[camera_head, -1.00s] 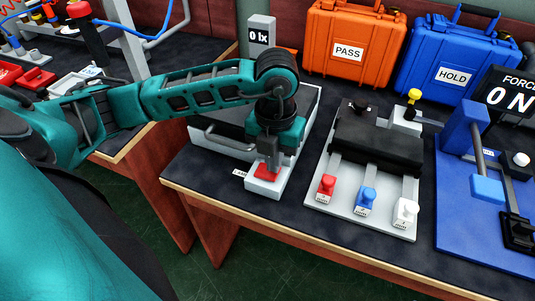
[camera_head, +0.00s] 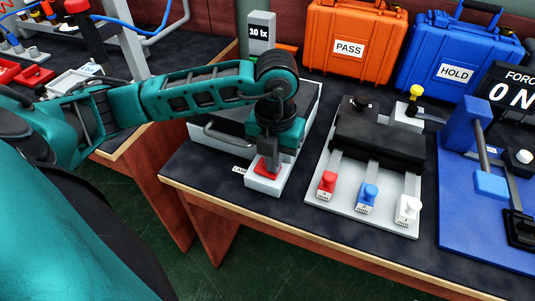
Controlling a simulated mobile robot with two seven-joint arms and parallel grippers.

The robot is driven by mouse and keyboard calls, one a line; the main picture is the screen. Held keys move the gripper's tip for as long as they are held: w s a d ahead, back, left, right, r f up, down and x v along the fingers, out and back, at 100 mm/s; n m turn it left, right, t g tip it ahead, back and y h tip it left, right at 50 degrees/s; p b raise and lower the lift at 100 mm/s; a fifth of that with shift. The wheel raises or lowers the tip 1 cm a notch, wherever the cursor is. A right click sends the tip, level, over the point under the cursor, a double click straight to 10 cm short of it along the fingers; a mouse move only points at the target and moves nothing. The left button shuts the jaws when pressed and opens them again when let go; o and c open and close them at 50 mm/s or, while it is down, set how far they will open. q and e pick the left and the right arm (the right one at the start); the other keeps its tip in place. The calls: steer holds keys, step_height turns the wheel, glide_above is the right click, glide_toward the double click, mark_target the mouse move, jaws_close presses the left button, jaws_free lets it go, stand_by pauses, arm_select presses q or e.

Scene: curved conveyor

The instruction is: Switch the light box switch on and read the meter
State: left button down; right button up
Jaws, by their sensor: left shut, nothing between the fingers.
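My left gripper (camera_head: 268,168) points down, shut and empty, with its fingertips at the red rocker switch (camera_head: 266,170) on a small white block (camera_head: 266,185) at the table's front edge. The fingers partly hide the switch, and I cannot tell for sure whether they touch it. The grey light box (camera_head: 208,148) lies behind, partly covered by my arm. The meter (camera_head: 261,32) stands upright behind it, its dark display lit with a reading that looks like "10 lx". My right gripper is not in view.
To the right is a grey plate (camera_head: 325,203) with red, blue and white knobs and a black block. Further right is a blue force fixture (camera_head: 455,225). An orange PASS case (camera_head: 350,22) and a blue HOLD case (camera_head: 440,50) stand at the back.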

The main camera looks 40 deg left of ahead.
arm_select(q)
step_height(320, 180, up, 7)
steer(key=p, duration=0.5)
steer(key=shift+s, duration=0.1)
stand_by(0.7)
